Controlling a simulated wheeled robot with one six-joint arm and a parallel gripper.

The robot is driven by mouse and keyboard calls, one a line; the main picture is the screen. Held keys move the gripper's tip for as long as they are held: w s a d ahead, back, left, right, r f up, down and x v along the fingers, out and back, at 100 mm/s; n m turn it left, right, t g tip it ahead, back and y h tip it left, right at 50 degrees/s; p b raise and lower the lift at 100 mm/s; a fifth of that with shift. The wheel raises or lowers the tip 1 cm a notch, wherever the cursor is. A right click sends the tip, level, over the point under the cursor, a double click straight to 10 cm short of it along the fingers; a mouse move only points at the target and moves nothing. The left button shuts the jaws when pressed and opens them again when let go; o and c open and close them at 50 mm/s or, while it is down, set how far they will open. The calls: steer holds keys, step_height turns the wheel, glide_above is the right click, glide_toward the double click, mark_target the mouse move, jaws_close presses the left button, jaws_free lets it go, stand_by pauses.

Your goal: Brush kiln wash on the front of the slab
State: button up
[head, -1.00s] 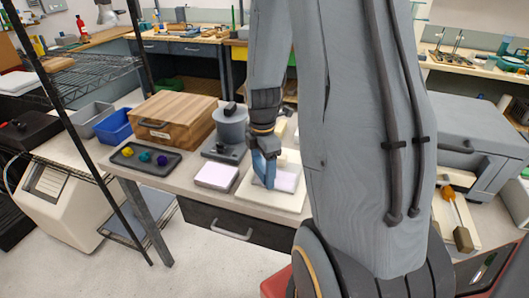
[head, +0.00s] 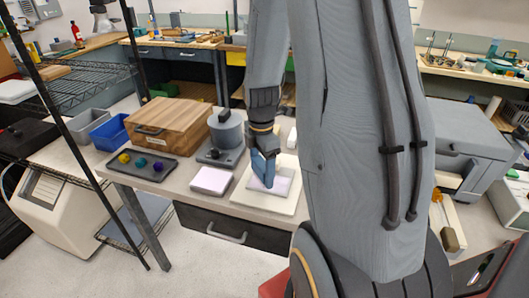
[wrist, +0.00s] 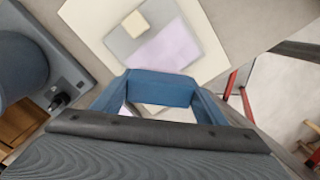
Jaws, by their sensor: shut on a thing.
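A cream board (head: 252,200) lies at the front of the bench, with a slab bearing a lilac patch (head: 283,187) on top. In the wrist view the lilac patch (wrist: 165,47) lies on the near part of the slab, with bare grey (wrist: 122,42) beyond and left. A small beige block (wrist: 135,24) shows over the grey; I cannot tell whether it rests there. My gripper (head: 263,178), with blue fingers, points down over the slab's left part. It is shut on the brush, which its own fingers almost wholly hide. I cannot tell whether bristles touch the slab.
A white block with a lilac top (head: 211,180) lies left of the board. Behind it stand a grey cylindrical device (head: 226,132) and a wooden box (head: 165,122). A dark tray (head: 143,165) holds coloured lumps. An orange-handled tool (head: 449,236) lies at right.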

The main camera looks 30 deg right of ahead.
steer(key=shift+r+p, duration=2.15)
steer(key=shift+r, duration=0.55)
